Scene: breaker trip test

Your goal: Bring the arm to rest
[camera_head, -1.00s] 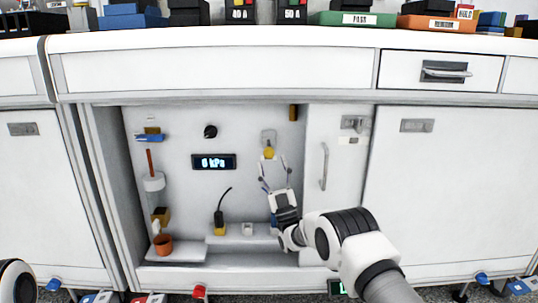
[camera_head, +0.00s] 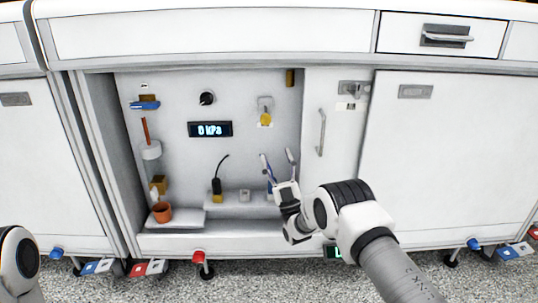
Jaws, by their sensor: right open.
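My right gripper (camera_head: 278,166) is open and empty in front of the recessed panel (camera_head: 240,90), below and apart from a yellow knob (camera_head: 265,119) on a pale plate. My right arm reaches in from the lower right. Part of my left arm shows at the lower left edge, but its gripper is out of view. A dark display (camera_head: 210,129) on the panel shows a kPa reading that looks like 0. A black round knob (camera_head: 207,98) sits above the display.
A cabinet door with a vertical handle (camera_head: 322,132) stands right of the recess. A terracotta pot (camera_head: 162,212) stands on the low shelf at left, near a black plug-like part with a cable (camera_head: 217,186). Red and blue pedals lie along the floor.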

